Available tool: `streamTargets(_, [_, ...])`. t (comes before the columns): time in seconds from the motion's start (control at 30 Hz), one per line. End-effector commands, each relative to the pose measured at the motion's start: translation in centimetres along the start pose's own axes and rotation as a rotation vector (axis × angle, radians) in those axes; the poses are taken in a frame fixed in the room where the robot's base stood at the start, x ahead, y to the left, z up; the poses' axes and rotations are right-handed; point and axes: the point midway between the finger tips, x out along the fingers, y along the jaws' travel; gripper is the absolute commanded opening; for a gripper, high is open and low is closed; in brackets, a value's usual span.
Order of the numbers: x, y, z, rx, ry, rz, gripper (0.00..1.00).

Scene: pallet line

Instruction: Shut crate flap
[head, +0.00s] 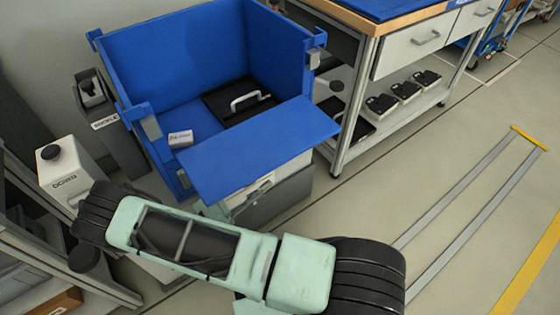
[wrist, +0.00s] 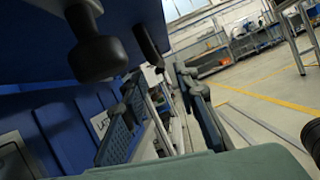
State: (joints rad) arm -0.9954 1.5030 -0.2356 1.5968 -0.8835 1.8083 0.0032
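The blue crate (head: 190,60) stands open against the wall in the head view. Its front flap (head: 258,140) is folded outward and lies roughly level, sloping a little, over the crate's front side. In the wrist view a dark blue surface that looks like the flap's underside (wrist: 210,6) fills the top, with dark rounded knobs below it. My gripper (wrist: 160,118) shows there with its two fingers apart and nothing seen between them. It appears to be below the flap.
Inside the crate are a small white box (head: 181,139) and a dark case with a pale handle (head: 217,104). A white jug (head: 66,172) stands left. A workbench (head: 400,20) with shelved black items stands right.

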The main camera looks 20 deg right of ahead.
Motion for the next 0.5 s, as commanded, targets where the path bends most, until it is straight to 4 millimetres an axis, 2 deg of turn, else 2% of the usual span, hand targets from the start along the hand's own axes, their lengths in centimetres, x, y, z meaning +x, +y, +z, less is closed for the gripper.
streamTargets(0.1, [2.5, 0.0, 0.1, -0.002, -0.002, -0.003, 0.27])
streamTargets(0.3, [5.9, 0.0, 0.0, -0.001, 0.0, -0.002, 0.27])
streamTargets(0.5, [7.7, 0.0, 0.0, 0.001, 0.001, -0.001, 0.27])
